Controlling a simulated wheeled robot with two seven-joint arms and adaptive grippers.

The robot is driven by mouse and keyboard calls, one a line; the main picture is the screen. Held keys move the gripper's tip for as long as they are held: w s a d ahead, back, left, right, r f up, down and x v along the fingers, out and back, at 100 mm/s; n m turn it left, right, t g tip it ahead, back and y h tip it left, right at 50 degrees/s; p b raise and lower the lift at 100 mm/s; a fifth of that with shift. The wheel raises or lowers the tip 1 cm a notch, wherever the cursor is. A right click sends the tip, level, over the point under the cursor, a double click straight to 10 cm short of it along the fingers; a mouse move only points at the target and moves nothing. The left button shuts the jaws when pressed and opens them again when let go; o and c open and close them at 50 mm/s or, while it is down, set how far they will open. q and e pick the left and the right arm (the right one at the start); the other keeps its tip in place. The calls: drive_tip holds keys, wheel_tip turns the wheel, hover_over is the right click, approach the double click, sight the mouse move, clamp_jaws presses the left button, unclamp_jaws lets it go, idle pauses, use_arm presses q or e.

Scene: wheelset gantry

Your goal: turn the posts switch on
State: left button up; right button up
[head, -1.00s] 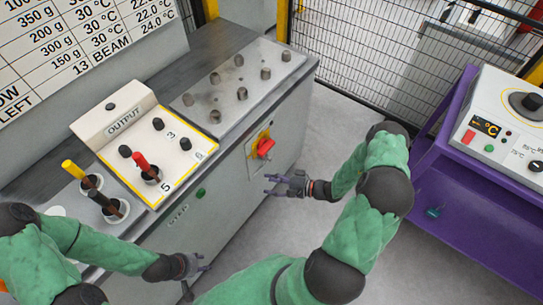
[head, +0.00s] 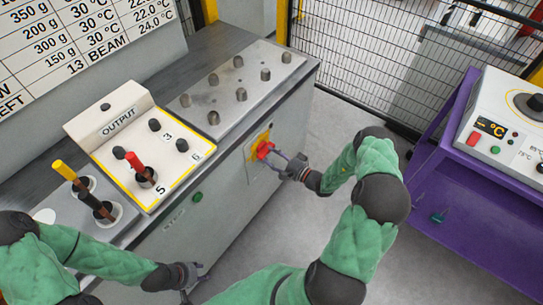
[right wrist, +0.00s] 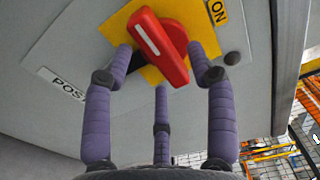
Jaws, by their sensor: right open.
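The posts switch is a red handle (head: 264,149) on a yellow plate (right wrist: 121,30), set in the side of the grey cabinet. In the right wrist view the red handle (right wrist: 158,45) has a white line and slants from upper left to lower right. An ON label (right wrist: 217,11) is at the plate's upper right, and a partly hidden POS... label (right wrist: 62,84) is at the left. My right gripper (head: 277,159) is open at the switch. Its fingers (right wrist: 161,60) stand around the handle; contact is unclear. My left gripper (head: 200,279) is open and empty at the lower left.
A green button (head: 197,197) is on the cabinet front, left of the switch. The cabinet top carries an OUTPUT box (head: 118,122) and a metal panel with knobs (head: 238,80). A purple stand (head: 470,200) is at the right. Floor between is clear.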

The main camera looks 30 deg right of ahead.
drive_tip(key=shift+w+a, duration=0.25)
drive_tip(key=shift+w, duration=0.3)
clamp_jaws()
